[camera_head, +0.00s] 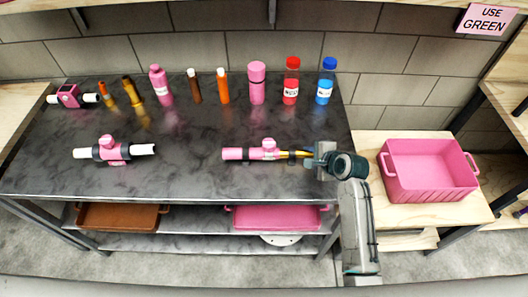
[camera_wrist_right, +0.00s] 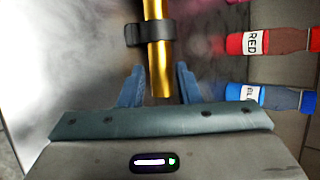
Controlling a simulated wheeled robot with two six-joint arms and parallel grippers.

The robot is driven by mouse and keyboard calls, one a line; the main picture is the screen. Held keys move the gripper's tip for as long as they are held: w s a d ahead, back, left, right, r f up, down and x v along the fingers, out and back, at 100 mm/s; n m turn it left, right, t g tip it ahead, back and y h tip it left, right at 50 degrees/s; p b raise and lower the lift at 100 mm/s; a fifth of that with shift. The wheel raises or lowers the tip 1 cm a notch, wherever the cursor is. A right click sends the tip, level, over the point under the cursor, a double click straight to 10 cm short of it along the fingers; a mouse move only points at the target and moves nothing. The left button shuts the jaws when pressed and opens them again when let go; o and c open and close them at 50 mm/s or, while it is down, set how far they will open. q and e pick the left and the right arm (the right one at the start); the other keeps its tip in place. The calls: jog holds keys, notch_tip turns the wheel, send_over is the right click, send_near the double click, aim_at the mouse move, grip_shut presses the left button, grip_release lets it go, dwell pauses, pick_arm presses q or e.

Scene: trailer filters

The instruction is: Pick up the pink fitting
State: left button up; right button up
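A pink fitting (camera_head: 268,151) with a pink end on its left and a gold tube on its right lies on the dark metal table (camera_head: 200,180). In the right wrist view the gold tube (camera_wrist_right: 158,50) runs through a dark clip. My right gripper (camera_head: 309,157) is at the free end of this tube. Its two fingers stand apart on either side of the tube, with gaps showing, so it is open. A second pink fitting (camera_head: 115,151) with white ends lies on the left of the table, and another (camera_head: 69,96) is at the back left. My left gripper is not in view.
Several bottles and filters line the back of the table, including a red bottle (camera_head: 291,83) and a blue bottle (camera_head: 325,84). A pink bin (camera_head: 430,190) stands on the wooden table at right. A sign (camera_head: 486,20) reads "USE GREEN". The table's front middle is clear.

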jog(key=shift+x, duration=1.35)
jog(key=shift+r, duration=0.1)
jog(key=shift+c, duration=0.4)
grip_shut()
